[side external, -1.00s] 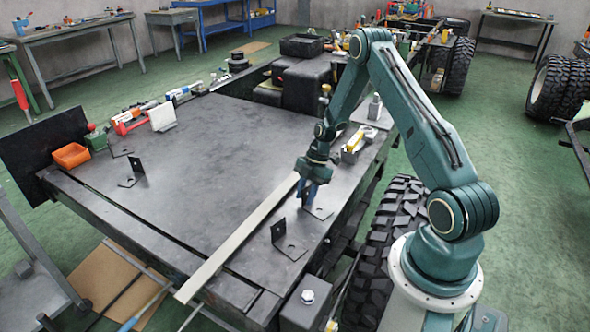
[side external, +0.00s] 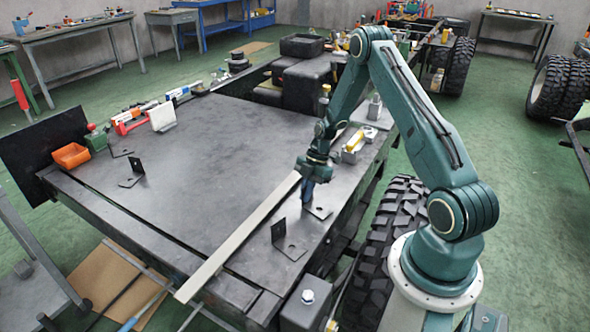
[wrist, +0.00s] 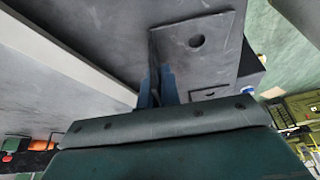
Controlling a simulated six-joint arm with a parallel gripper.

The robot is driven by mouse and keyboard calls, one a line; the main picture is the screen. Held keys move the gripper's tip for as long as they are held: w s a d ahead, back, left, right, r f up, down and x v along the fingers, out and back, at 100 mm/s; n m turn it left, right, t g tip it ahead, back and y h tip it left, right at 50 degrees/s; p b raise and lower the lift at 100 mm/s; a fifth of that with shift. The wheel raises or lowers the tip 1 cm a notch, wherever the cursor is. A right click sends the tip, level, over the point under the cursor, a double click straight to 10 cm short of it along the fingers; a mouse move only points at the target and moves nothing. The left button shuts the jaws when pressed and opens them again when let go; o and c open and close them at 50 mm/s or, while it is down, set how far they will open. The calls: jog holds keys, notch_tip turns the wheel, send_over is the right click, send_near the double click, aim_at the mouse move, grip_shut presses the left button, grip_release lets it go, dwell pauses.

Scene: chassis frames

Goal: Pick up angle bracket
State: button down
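A dark angle bracket (side external: 319,212) sits near the right edge of the dark metal table, its flat foot with a hole lying on the surface. My gripper (side external: 308,199) is over it, pointing down, and largely hides its upright plate in the side view. In the wrist view the blue fingers (wrist: 158,90) are close together with the upright plate of the angle bracket (wrist: 197,42) between them. The gripper looks shut on that plate. I see no clear lift of the foot. A second angle bracket (side external: 289,246) stands nearer the front, and another (side external: 132,174) at the left.
A long pale flat bar (side external: 240,236) lies just left of my gripper; it also fills the left of the wrist view (wrist: 60,65). An orange bin (side external: 71,155) and tools line the far left edge. A large tyre (side external: 400,220) is beside the table. The table's middle is clear.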

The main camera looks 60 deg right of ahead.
notch_tip(320, 180, up, 20)
dwell(0.6)
jog(key=shift+f, duration=0.1)
jog(key=shift+f, duration=0.1)
dwell(0.4)
jog(key=w+a+f+n+g, duration=0.1)
jog(key=w+f, duration=0.3)
jog(key=f, duration=1)
jog(key=shift+w+n, duration=0.25)
jog(key=shift+n, duration=0.65)
jog(key=shift+f, duration=0.35)
jog(key=shift+a+f, duration=0.1)
jog(key=shift+f, duration=2.05)
jog(key=shift+f, duration=0.4)
jog(key=c, duration=1.5)
grip_release()
jog(key=shift+c, duration=0.2)
